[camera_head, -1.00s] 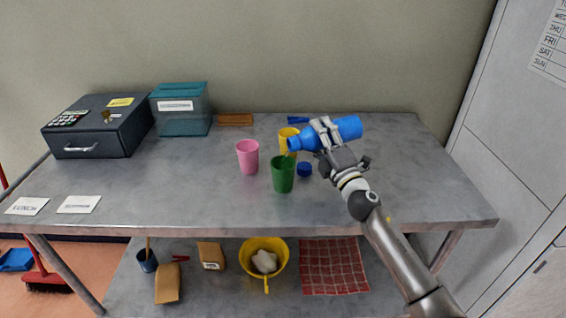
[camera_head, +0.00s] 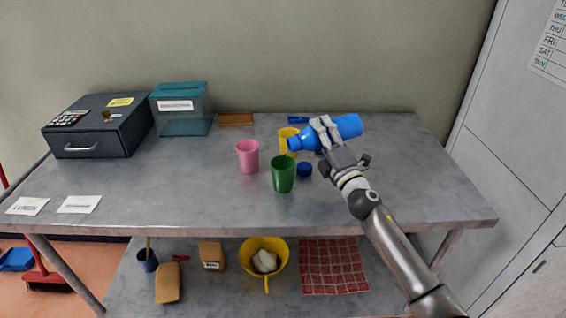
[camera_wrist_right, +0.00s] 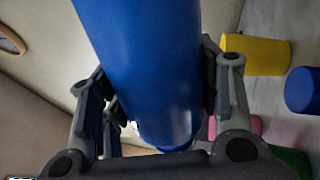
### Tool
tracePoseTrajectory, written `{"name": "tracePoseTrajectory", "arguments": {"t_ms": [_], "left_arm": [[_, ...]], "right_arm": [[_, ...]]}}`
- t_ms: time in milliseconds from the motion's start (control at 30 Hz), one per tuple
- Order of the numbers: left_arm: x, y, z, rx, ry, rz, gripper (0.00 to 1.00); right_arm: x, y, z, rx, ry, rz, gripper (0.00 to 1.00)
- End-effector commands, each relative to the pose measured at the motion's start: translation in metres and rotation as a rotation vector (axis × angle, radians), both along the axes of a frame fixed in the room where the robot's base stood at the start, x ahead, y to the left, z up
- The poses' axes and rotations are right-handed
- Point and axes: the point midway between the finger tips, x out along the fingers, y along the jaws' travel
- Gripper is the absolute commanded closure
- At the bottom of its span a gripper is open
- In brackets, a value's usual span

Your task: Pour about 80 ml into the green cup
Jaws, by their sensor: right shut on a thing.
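The green cup (camera_head: 283,176) stands upright on the table. My right gripper (camera_head: 325,132) is shut on a blue bottle (camera_head: 346,127), which lies nearly on its side in the air. The bottle's mouth points left, above and slightly right of the green cup in the head view. In the wrist view the bottle (camera_wrist_right: 145,60) sits between both fingers, and the green cup (camera_wrist_right: 292,160) is partly hidden at the lower right. My left gripper is not in view.
A pink cup (camera_head: 248,156) stands left of the green cup, a yellow cup (camera_head: 287,136) behind it. A dark cash box (camera_head: 100,125) and a teal box (camera_head: 181,110) stand at back left. The table's right side is clear.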

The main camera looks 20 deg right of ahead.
Motion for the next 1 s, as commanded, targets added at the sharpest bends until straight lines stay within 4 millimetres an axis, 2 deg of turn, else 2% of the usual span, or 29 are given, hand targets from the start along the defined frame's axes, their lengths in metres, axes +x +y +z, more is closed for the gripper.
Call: {"name": "tracePoseTrajectory", "arguments": {"t_ms": [167,267,333,467,600,733,1000], "left_arm": [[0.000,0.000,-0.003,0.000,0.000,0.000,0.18],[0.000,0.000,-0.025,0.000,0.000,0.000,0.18],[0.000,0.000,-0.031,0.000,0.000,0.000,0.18],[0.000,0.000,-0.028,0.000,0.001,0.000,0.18],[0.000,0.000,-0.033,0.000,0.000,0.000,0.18],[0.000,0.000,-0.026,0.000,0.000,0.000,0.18],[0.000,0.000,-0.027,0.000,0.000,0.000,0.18]], "right_arm": [[0.000,0.000,-0.002,0.009,0.000,0.001,0.76],[0.000,-0.002,-0.028,0.194,0.008,0.001,0.76],[0.000,-0.005,-0.037,0.328,0.013,-0.001,0.76],[0.000,-0.010,-0.034,0.378,0.015,0.000,0.76],[0.000,-0.013,-0.043,0.447,0.020,0.000,0.76],[0.000,-0.011,-0.038,0.515,0.023,0.002,0.76],[0.000,-0.011,-0.039,0.516,0.024,0.001,0.76]]}}
